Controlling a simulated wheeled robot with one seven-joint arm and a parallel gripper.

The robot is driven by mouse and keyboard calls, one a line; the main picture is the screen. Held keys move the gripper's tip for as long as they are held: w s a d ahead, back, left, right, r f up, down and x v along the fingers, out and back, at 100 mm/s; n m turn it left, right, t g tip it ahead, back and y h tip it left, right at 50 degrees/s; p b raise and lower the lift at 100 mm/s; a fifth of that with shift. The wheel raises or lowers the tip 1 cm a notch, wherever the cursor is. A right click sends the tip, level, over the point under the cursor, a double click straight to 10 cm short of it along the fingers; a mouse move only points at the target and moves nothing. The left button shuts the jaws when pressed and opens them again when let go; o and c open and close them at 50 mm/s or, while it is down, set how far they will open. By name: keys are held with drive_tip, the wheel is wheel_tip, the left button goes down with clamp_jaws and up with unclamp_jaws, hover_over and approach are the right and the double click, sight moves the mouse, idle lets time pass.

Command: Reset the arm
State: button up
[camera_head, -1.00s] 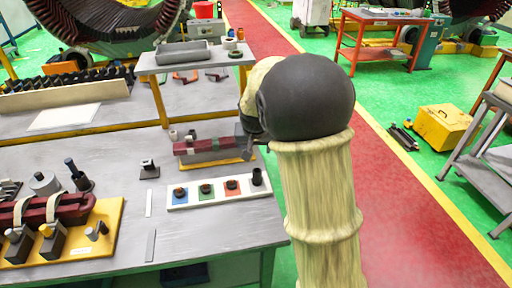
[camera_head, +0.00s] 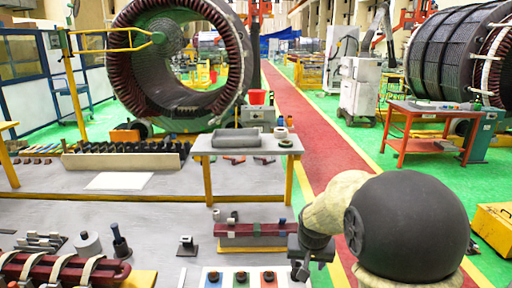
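My arm, with its cream links and dark round elbow, fills the lower right of the head view. It reaches left over the workbench (camera_head: 150,220). My gripper (camera_head: 300,268) is the small dark end at the lower middle, pointing down. It appears over the right end of the white tray (camera_head: 204,280) with blue, green and orange squares. The fingers are too small and partly hidden to tell open from shut. I see nothing clearly held.
Behind the tray, a dark red bar (camera_head: 250,230) lies on a yellow-edged block. A raised grey shelf table (camera_head: 250,148) stands behind it. A red-framed table (camera_head: 425,112) and yellow box (camera_head: 493,228) stand right. The red aisle (camera_head: 315,135) looks clear. A large stator ring (camera_head: 125,75) stands at back left.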

drive_tip(key=s+f+n+g, duration=0.1)
drive_tip(key=s+f+n, duration=0.1)
drive_tip(key=s, duration=1.4)
drive_tip(key=shift+s+d+f+y, duration=0.3)
drive_tip(key=shift+f, duration=0.25)
idle(0.4)
